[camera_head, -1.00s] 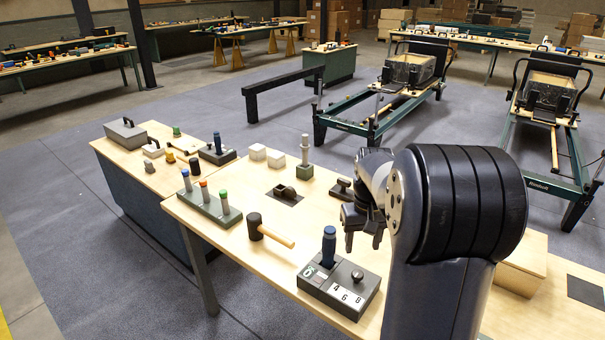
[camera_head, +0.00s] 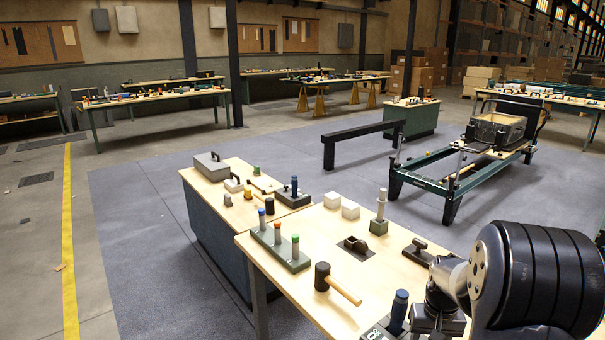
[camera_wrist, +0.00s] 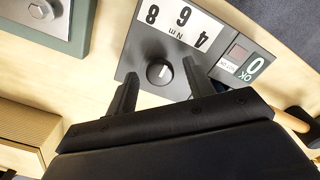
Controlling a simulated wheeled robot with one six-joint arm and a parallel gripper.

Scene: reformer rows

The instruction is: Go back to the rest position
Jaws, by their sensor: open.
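My gripper (camera_head: 437,318) is at the lower right of the head view, above the near workbench (camera_head: 335,295); its fingertips are largely out of sight there. In the wrist view my gripper (camera_wrist: 160,78) has its two dark fingers spread apart with nothing held. Between and beyond them lies a grey box with a round black knob (camera_wrist: 159,72) and a number panel (camera_wrist: 183,22) reading 4, 6, 8. Whether the fingers touch the box cannot be told. In the head view a blue-handled tool (camera_head: 399,311) stands just left of my gripper.
On the bench are a mallet (camera_head: 335,284), a rack of coloured-top pegs (camera_head: 281,249), white blocks (camera_head: 350,210), an upright grey post on a green base (camera_head: 379,227) and a dark-handled block (camera_head: 418,251). A reformer (camera_head: 462,168) stands behind. Open floor (camera_head: 130,230) lies left.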

